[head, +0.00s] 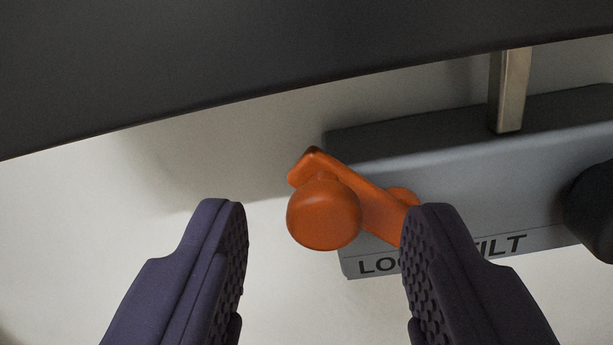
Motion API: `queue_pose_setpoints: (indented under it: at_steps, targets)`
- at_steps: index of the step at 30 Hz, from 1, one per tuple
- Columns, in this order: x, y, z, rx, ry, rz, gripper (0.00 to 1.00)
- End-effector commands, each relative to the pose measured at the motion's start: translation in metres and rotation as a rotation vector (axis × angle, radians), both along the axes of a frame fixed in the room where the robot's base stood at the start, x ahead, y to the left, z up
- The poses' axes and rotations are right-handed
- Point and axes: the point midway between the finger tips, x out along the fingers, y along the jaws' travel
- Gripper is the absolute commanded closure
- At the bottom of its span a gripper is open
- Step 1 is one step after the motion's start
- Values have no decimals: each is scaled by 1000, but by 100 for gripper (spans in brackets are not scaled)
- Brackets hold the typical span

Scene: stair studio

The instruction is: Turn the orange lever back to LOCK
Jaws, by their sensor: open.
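The orange lever (371,207) is mounted on the front of a grey box (470,170). Its arm slants up and to the left from its pivot, and a round orange knob (324,214) sits near its upper left end. Black lettering, partly hidden, shows "LO" and "ILT" on the box's lower edge. My gripper (325,225) is open, with one purple finger on each side of the knob. The right finger covers part of the lever's lower end and part of the lettering. The knob appears between the fingertips, and I cannot tell whether either finger touches the lever.
A dark panel (250,50) spans the top of the view. A metal post (511,90) joins the top of the grey box. A black rounded part (592,210) sits at the box's right. The pale surface (100,230) on the left is clear.

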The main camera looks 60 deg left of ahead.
Motion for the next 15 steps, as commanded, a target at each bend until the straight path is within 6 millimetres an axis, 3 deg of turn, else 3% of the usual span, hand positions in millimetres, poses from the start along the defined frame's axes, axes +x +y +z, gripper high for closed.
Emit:
queue_pose_setpoints:
  at_steps: [4,12,15]
  targets:
    - [9,10,0,1,0,-1,50]
    - [10,11,1,0,0,-2,50]
    - [10,11,1,0,0,-2,73]
